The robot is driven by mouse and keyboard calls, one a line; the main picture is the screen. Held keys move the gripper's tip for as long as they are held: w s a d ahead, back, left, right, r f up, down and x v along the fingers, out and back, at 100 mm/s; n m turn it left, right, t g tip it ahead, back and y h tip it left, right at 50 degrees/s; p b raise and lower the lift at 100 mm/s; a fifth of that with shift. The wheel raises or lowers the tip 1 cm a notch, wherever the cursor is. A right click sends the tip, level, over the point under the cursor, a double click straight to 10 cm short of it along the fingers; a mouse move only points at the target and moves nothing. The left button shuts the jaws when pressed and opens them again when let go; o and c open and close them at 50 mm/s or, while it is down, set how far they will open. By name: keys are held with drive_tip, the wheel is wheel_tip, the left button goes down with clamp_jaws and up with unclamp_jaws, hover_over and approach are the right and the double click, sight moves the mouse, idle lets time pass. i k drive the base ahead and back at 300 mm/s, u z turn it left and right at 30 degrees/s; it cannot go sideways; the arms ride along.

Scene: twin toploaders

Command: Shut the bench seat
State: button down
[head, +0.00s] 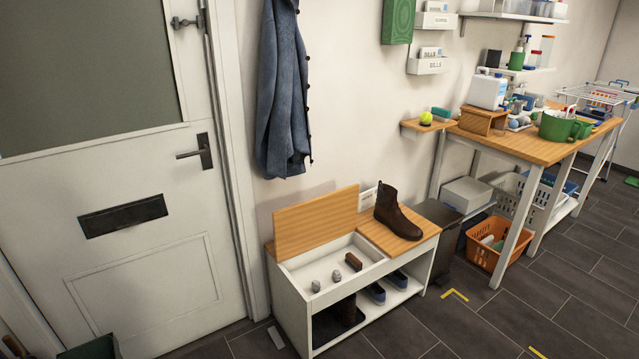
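The white bench (292,309) stands against the wall right of the door. Its left wooden seat lid (315,221) is raised and stands upright at the back. Under it the open compartment (318,260) shows a brown brush-like block (353,262) and several small grey items (316,286). The right part of the seat (415,244) lies flat, with a brown boot (395,212) standing upright on it. My gripper is not in view.
A white door (120,255) is at the left. A blue coat (283,90) hangs above the bench. Shoes (376,292) sit on the bench's lower shelf. A wooden worktable (530,148) and an orange basket (485,258) stand to the right. The tiled floor before the bench is mostly clear.

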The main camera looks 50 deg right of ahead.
sight(298, 229)
drive_tip(key=z, duration=0.1)
drive_tip(key=i, duration=0.9)
drive_tip(key=z, duration=0.2)
